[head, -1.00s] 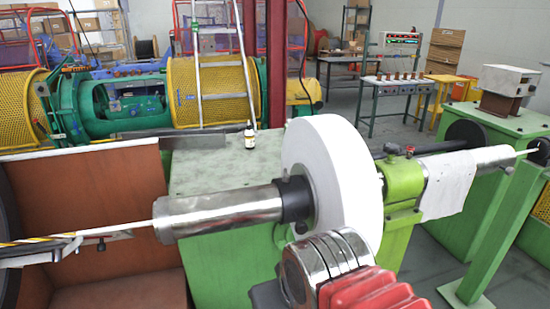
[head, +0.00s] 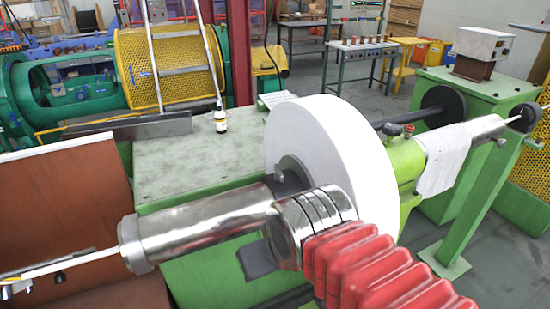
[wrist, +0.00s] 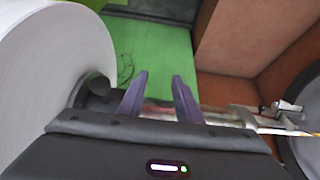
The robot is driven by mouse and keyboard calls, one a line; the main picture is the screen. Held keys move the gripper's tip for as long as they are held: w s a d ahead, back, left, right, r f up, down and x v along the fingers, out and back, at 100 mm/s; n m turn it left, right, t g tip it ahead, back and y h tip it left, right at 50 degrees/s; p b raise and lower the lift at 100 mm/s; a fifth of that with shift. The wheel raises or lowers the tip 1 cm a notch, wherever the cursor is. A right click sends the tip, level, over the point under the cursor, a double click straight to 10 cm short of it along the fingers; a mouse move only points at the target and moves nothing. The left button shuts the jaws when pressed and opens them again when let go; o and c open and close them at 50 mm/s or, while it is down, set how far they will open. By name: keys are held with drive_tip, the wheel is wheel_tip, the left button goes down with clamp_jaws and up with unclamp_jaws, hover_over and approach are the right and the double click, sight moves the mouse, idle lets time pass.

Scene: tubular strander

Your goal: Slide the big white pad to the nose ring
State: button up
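The big white pad (head: 335,150) is a thick white disc standing upright around the horizontal shaft, left of the green clamp block (head: 405,170). It fills the left of the wrist view (wrist: 45,70). A polished steel tube (head: 195,225) runs left from the pad and ends in a ringed rim (head: 132,245). I cannot tell which part is the nose ring. In the wrist view my gripper (wrist: 160,92) has two purple fingers apart, with nothing seen gripped, over the tube and right of the pad. In the head view my arm hides the fingers.
A small bottle (head: 221,120) stands on the green cabinet top (head: 190,155) behind the tube. A brown trough (head: 65,200) is at the left. A white cloth (head: 443,160) hangs over the shaft at the right. A thin rod (head: 75,263) extends left from the tube.

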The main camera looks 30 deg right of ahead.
drive_tip(key=shift+o, duration=0.2)
drive_tip(key=o, duration=0.3)
drive_tip(key=shift+w+d+r, duration=0.1)
drive_tip(key=shift+w+r, duration=0.1)
drive_tip(key=shift+r, duration=0.15)
drive_tip(key=o, duration=0.3)
drive_tip(key=w+d+r+m+g, duration=0.1)
drive_tip(key=w+r+m, duration=0.1)
drive_tip(key=r+m, duration=0.1)
drive_tip(key=w+d+r+m+g, duration=0.1)
drive_tip(key=w+r+m, duration=0.2)
drive_tip(key=r, duration=0.3)
drive_tip(key=w+d+r+m, duration=0.2)
drive_tip(key=w+r+m, duration=0.1)
drive_tip(key=r, duration=0.1)
drive_tip(key=shift+w+d+r+m+g, duration=0.1)
drive_tip(key=shift+w+r+m+g, duration=0.2)
drive_tip(key=shift+m+g, duration=0.1)
drive_tip(key=shift+o, duration=0.2)
wheel_tip(320, 180, up, 9)
drive_tip(key=m+g, duration=0.3)
drive_tip(key=m, duration=0.7)
hover_over(279, 169)
drive_tip(key=shift+w, duration=0.1)
drive_tip(key=shift+f, duration=0.1)
wheel_tip(279, 169, down, 14)
drive_tip(key=shift+r, duration=0.25)
drive_tip(key=shift+c, duration=0.5)
